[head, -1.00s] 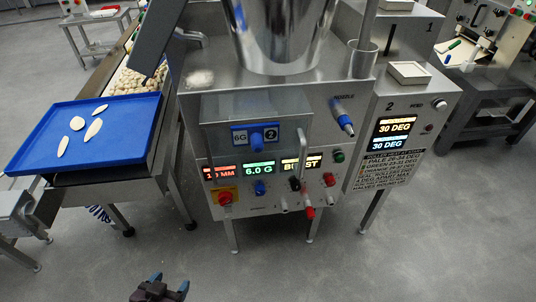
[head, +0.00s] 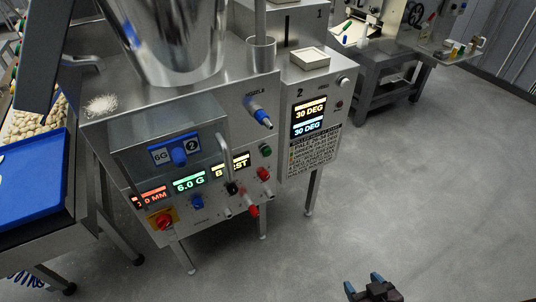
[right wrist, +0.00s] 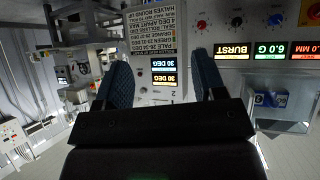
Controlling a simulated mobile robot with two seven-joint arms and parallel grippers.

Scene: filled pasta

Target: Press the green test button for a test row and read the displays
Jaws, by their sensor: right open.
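The machine's green button (head: 265,150) is on its front panel, right of the display reading BURST (head: 231,165). Beside that are a green display reading 6.0 G (head: 189,181) and a red MM display (head: 150,197), its digits partly hidden. On the right-hand panel a two-line display (head: 308,120) reads 30 DEG on both lines. My right gripper (head: 372,284) is open and empty, low in the head view, apart from the panel. In the right wrist view the displays appear upside down, with the 30 DEG display (right wrist: 164,72) between the open fingers. My left gripper is not in view.
A red stop button (head: 164,220), blue knob (head: 197,202) and red knobs (head: 263,173) crowd the panel. A blue tray (head: 40,190) is at left. Floor in front is clear.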

